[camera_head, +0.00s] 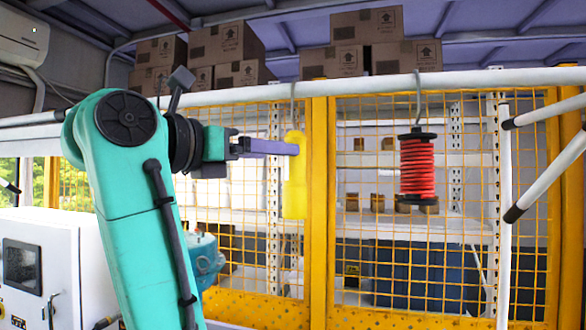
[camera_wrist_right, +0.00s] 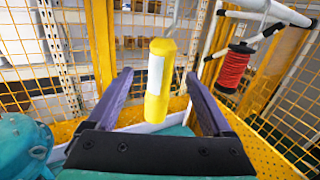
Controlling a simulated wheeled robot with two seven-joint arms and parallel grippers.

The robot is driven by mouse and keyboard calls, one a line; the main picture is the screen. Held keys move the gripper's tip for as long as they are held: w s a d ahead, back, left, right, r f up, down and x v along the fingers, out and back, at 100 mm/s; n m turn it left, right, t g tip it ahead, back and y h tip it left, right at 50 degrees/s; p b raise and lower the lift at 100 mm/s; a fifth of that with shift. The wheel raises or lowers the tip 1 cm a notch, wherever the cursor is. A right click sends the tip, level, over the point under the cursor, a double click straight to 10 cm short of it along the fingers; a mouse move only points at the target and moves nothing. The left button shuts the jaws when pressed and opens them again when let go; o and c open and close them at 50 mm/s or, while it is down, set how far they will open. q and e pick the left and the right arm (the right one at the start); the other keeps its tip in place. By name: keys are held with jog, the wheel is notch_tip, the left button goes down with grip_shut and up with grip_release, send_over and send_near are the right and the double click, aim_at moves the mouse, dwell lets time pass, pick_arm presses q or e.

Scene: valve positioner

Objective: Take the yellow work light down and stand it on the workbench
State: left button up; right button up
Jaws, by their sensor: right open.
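The yellow work light (camera_head: 294,190) hangs upright from a thin hook on a white rail, in front of the yellow mesh fence. In the right wrist view the work light (camera_wrist_right: 158,95) is a yellow cylinder with a pale strip, standing between my two purple fingers. My right gripper (camera_head: 296,149) reaches it from the left at its upper part. The same gripper (camera_wrist_right: 158,78) is open, with a visible gap on each side of the light. My left gripper is out of view. No workbench can be clearly made out.
A red cable reel (camera_head: 416,168) hangs from the same white rail (camera_head: 220,98) to the right. A yellow post (camera_head: 317,220) stands just right of the light. White bars with black ends (camera_head: 545,160) jut in at the far right. A white cabinet (camera_head: 60,265) stands lower left.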

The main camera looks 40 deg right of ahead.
jog(key=w+d+p, duration=0.1)
jog(key=d+p, duration=0.2)
jog(key=d, duration=0.6)
jog(key=shift+d, duration=0.35)
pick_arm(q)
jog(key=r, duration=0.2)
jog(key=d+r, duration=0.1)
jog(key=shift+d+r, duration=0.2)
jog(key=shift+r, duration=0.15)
pick_arm(e)
jog(key=shift+f, duration=0.1)
grip_shut()
